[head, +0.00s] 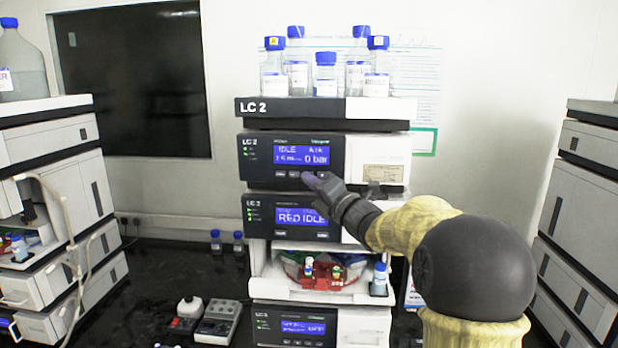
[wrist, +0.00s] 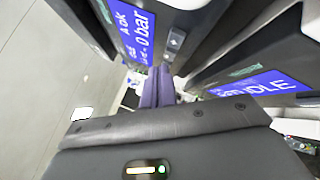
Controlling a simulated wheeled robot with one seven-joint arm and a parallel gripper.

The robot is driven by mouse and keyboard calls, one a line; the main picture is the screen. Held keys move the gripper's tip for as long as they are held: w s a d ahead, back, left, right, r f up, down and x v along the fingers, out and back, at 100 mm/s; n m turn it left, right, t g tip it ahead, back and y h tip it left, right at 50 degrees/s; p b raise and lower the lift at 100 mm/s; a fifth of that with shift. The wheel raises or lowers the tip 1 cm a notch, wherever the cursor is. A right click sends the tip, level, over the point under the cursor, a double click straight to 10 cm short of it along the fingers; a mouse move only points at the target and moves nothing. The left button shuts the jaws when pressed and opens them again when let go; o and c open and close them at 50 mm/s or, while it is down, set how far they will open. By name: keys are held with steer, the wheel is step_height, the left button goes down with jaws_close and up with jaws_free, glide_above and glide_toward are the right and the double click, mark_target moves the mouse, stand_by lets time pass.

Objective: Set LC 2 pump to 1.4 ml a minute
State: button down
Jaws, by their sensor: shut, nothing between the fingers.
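The LC 2 pump (head: 380,150) is the module just under the solvent tray in the LC 2 stack. Its blue display (head: 301,152) reads IDLE and 0 bar; the flow figure is too blurred to read surely. A row of small buttons (head: 281,175) runs below the display. My gripper (head: 309,179) is shut and empty, its tips at the right part of this row, covering some of it. Whether it touches a button I cannot tell. In the wrist view the shut fingers (wrist: 158,82) point at the panel beside the pump's display (wrist: 136,30).
Blue-capped bottles stand in the solvent tray (head: 380,108) on top. An open sampler (head: 318,270) with vials sits lower. Other stacks stand at left (head: 50,150) and right (head: 585,200).

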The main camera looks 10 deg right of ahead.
steer(key=shift+w+d, duration=0.1)
steer(key=shift+w, duration=0.15)
steer(key=shift+w+d, duration=0.1)
steer(key=shift+w, duration=0.25)
stand_by(0.8)
steer(key=shift+s+b, duration=0.1)
steer(key=shift+b, duration=0.25)
steer(key=shift+s+a+b, duration=0.25)
steer(key=shift+s+b, duration=0.45)
steer(key=shift+b, duration=0.1)
steer(key=s+b, duration=0.1)
steer(key=s+a+b, duration=0.1)
steer(key=s, duration=0.1)
steer(key=s+b, duration=0.1)
steer(key=b, duration=0.1)
steer(key=shift+s+a, duration=0.3)
steer(key=shift+s, duration=0.1)
